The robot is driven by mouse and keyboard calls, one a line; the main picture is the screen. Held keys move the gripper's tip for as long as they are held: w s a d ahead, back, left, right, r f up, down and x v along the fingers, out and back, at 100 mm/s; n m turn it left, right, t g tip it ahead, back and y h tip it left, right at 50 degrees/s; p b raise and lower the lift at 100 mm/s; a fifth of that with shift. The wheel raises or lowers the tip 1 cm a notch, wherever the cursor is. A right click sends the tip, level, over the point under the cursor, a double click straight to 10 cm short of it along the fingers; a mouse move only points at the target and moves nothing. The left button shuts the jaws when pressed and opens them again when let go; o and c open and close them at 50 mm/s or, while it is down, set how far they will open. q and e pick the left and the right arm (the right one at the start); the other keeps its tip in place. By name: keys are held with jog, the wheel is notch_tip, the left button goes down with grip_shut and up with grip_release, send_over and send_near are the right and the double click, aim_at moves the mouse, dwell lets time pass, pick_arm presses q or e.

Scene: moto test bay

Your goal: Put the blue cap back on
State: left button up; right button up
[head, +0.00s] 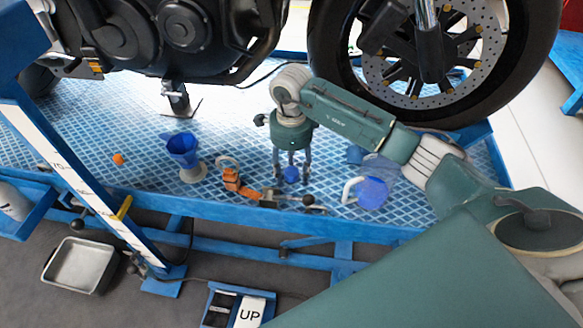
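The blue cap (290,174) is a small round piece on the blue checkered platform, near its front edge. My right gripper (292,172) points down over it, with one finger on each side of the cap. The fingers look spread, with narrow gaps beside the cap; contact is not clear. A blue container with a pale handle (372,192) lies to the right of the gripper, below my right forearm. I cannot make out an opening on it. My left gripper is not in view.
A blue funnel (183,148) on a pale base and an orange strap with a metal fitting (236,184) are left of the gripper. A motorcycle wheel (480,45) stands behind. A metal tray (80,265) is on the floor. A blue upright (75,180) rises at left.

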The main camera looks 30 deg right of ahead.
aim_at(291, 172)
jog(key=shift+r, duration=0.15)
pick_arm(q)
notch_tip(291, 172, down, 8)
jog(key=p, duration=0.2)
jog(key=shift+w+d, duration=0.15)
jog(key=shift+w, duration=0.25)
pick_arm(e)
notch_tip(291, 172, up, 12)
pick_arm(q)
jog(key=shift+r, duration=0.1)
